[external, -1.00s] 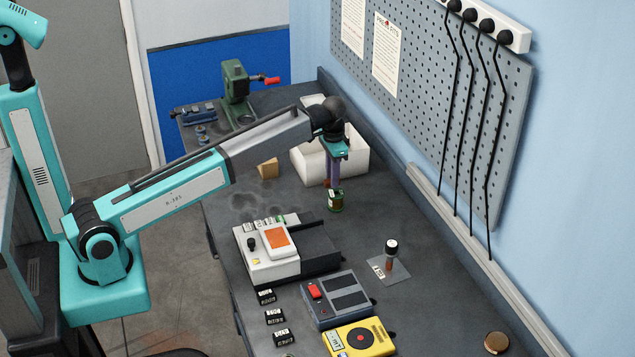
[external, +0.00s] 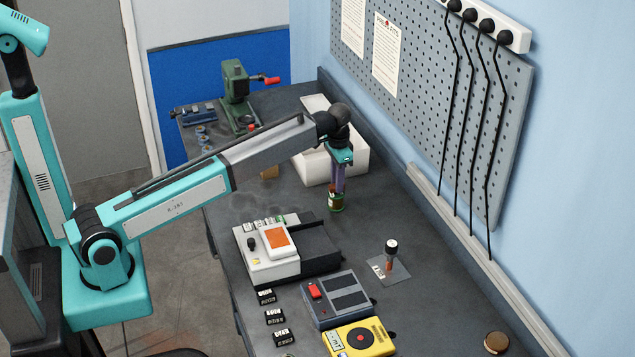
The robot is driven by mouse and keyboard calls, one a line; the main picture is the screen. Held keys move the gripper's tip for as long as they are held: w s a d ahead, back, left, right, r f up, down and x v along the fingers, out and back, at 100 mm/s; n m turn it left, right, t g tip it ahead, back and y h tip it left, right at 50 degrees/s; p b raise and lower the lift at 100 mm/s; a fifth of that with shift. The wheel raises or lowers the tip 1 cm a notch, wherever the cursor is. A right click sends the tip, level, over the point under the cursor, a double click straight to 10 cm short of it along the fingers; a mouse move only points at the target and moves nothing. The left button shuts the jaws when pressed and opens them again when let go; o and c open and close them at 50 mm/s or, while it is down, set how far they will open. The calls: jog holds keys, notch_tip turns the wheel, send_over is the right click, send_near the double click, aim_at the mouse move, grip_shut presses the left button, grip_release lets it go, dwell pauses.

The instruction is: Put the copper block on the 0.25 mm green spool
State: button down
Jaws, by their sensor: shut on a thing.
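My gripper (external: 336,190) is above the bench in front of the white bin, pointing down. It is shut on a small reddish-brown piece, which looks like the copper block (external: 333,190); the fingers hide most of it. The green spool (external: 336,206) with a pale label is right below the fingertips. The block is over the spool's top; I cannot tell whether they touch.
A white bin (external: 352,165) stands behind my gripper. A white device (external: 262,264) with an orange panel, a grey box (external: 335,300) and a yellow unit (external: 358,338) fill the front.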

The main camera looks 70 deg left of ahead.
jog(key=shift+f, duration=0.35)
jog(key=shift+f, duration=0.15)
jog(key=c, duration=1.5)
grip_release()
jog(key=shift+c, duration=0.2)
notch_tip(320, 180, up, 12)
jog(key=p, duration=0.6)
